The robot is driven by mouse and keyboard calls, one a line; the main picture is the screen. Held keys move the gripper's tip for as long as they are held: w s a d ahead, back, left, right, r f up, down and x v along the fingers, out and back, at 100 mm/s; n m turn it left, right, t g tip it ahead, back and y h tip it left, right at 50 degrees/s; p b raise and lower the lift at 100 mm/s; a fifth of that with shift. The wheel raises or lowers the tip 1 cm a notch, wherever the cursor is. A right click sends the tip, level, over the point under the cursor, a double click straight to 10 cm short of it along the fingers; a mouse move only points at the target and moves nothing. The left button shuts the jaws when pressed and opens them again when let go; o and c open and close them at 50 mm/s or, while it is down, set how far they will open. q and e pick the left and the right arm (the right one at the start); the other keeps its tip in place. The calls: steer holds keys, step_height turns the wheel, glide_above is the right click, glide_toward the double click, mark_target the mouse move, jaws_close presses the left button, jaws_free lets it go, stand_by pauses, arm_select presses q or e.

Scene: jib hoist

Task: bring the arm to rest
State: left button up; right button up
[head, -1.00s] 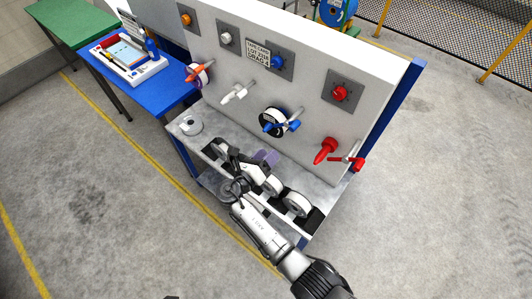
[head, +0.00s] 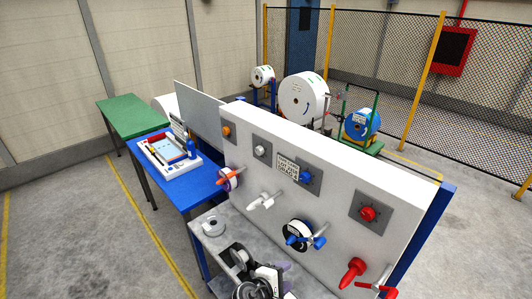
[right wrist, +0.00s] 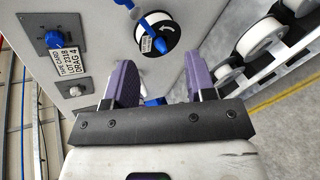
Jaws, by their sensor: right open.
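My right gripper (head: 276,268) is at the bottom edge of the head view, low over the grey bench shelf, in front of the panel. Its two purple fingers (right wrist: 160,78) stand apart in the right wrist view, and I see nothing held between them. A blue part (right wrist: 155,101) shows in the gap; I cannot tell how far behind it is. The black-faced spool with the blue handle (head: 297,235) is on the panel ahead; it also shows in the right wrist view (right wrist: 158,37). Most of my right arm is cut off below. My left gripper is not in view.
The upright white panel (head: 330,165) carries knobs and handles, including a red cone (head: 353,272) that sticks out. White rolls in a rack (right wrist: 260,38) lie right of the fingers in the right wrist view. A blue table (head: 190,188) stands left. Open floor lies at far left.

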step_height(320, 180, up, 5)
steer(key=m+y, duration=0.4)
steer(key=m, duration=0.3)
steer(key=s+d+r+m+y+p, duration=0.1)
steer(key=s+d+m+y, duration=0.2)
steer(key=s+d, duration=0.35)
steer(key=s+d+r+m+y, duration=0.1)
steer(key=s+d+m+y, duration=0.15)
steer(key=s, duration=0.75)
steer(key=s+d+f+g, duration=0.2)
steer(key=s+f, duration=0.2)
steer(key=s, duration=0.3)
steer(key=s+d+f+g+p, duration=0.1)
steer(key=s+d+f, duration=0.2)
steer(key=s, duration=0.3)
steer(key=s+d+f+g, duration=0.2)
steer(key=s+f, duration=0.2)
steer(key=s, duration=0.3)
steer(key=shift+s+d+f+g+p, duration=0.3)
steer(key=shift+s+d+f+p, duration=0.05)
steer(key=shift+p, duration=0.05)
steer(key=shift+h, duration=0.25)
